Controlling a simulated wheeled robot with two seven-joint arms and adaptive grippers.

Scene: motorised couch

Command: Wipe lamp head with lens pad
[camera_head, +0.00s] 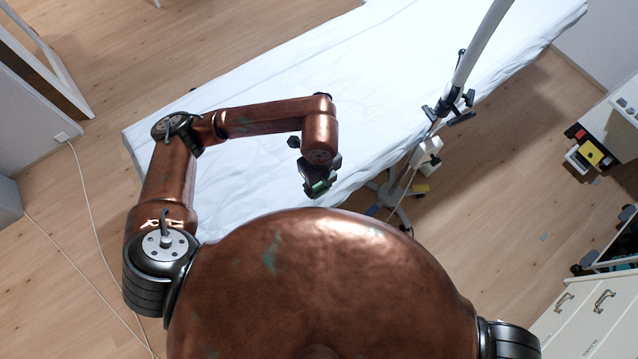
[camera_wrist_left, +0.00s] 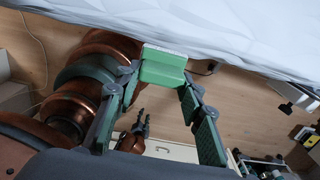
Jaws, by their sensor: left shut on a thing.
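My left gripper (camera_head: 318,190) hangs at the near edge of the couch. In the left wrist view its two fingers (camera_wrist_left: 160,85) are shut on a small green block with a pale edge, which looks like the lens pad (camera_wrist_left: 163,70). The pad shows as a small green patch in the head view (camera_head: 319,186). A lamp's pale pole (camera_head: 480,45) rises out of the top of the head view; its lamp head is not in view. What looks like my right gripper (camera_wrist_left: 141,124) shows small and dark in the left wrist view; its opening is unclear.
The couch (camera_head: 400,60) with a white sheet spans the top. The lamp's wheeled stand (camera_head: 393,195) is on the floor beside its near edge. A trolley with a yellow item (camera_head: 592,152) and a white drawer cabinet (camera_head: 575,315) stand right. A cable (camera_head: 90,215) crosses the floor left.

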